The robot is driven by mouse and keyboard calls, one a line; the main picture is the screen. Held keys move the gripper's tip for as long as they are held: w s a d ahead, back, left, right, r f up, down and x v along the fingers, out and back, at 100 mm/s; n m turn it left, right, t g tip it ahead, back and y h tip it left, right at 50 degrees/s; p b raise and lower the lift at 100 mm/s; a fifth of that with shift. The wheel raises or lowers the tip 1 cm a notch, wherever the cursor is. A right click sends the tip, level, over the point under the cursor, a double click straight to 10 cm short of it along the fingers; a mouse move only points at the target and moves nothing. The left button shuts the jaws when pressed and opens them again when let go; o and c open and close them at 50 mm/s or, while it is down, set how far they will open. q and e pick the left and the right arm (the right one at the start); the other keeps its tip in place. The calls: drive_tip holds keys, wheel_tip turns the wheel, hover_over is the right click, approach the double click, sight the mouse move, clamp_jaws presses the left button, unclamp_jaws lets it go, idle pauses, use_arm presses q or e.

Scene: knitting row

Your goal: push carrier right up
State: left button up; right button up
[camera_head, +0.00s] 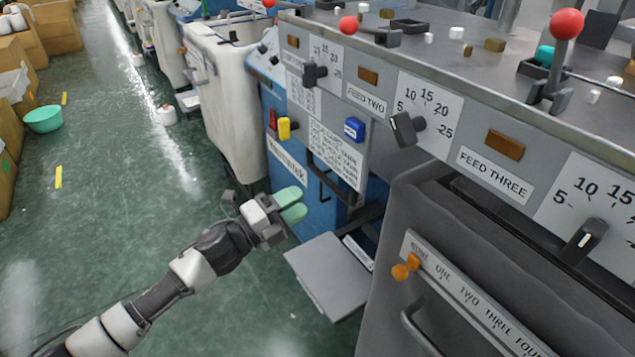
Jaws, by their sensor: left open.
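My left gripper (290,204) reaches in from the lower left with two pale green fingertips. It is open and empty, in front of the blue machine (285,120). No part is labelled as the carrier, so I cannot tell which one it is. An orange knob (405,267) sits near the upper left end of a slanted scale strip (475,305) marked ONE, TWO, THREE, FOUR. The gripper is left of this knob and well apart from it. A grey flat plate (328,275) juts out low, below and right of the gripper. My right gripper is not in view.
A grey machine top with red ball knobs (566,24) and dials (407,128) runs along the right. A white bin (225,100) stands behind. The green floor at left is mostly clear.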

use_arm(q)
drive_tip(key=x, duration=1)
drive_tip(key=shift+d, duration=0.2)
drive_tip(key=shift+w, duration=0.1)
drive_tip(key=shift+c, duration=0.2)
clamp_jaws()
